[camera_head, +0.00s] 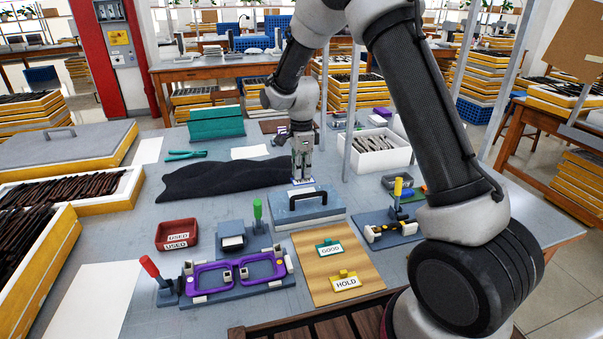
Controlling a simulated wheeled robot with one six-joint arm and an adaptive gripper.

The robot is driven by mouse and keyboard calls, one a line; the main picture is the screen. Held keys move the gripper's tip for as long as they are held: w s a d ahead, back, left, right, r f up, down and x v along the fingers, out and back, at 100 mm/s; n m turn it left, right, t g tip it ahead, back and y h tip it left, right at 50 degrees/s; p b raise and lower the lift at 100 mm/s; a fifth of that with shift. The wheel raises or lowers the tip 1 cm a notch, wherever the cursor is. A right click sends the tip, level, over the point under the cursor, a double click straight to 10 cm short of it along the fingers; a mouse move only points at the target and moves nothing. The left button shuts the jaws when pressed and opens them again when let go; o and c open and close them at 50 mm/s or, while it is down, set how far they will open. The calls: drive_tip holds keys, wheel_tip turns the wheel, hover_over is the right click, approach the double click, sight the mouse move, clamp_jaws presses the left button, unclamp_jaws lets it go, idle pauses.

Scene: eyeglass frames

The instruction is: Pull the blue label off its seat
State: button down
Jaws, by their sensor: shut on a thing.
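My gripper (301,176) points straight down in the middle of the table, behind the grey-blue case with a black handle (306,205). It is shut on the blue label (302,183), of which only a small blue and white part shows at the fingertips. The label's seat is hidden, and I cannot tell whether the label still touches it. A green GOOD label (329,248) and a yellow HOLD label (346,282) stand on a wooden board (312,275) nearer to me.
A dark cloth (215,181) lies left of my gripper. A white bin of dark parts (377,150) and an upright metal post (349,110) stand to its right. Purple eyeglass frames (237,272) sit in a fixture in front, near a red USED tray (177,235).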

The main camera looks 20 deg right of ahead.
drive_tip(key=shift+r, duration=0.1)
drive_tip(key=shift+r, duration=2.9)
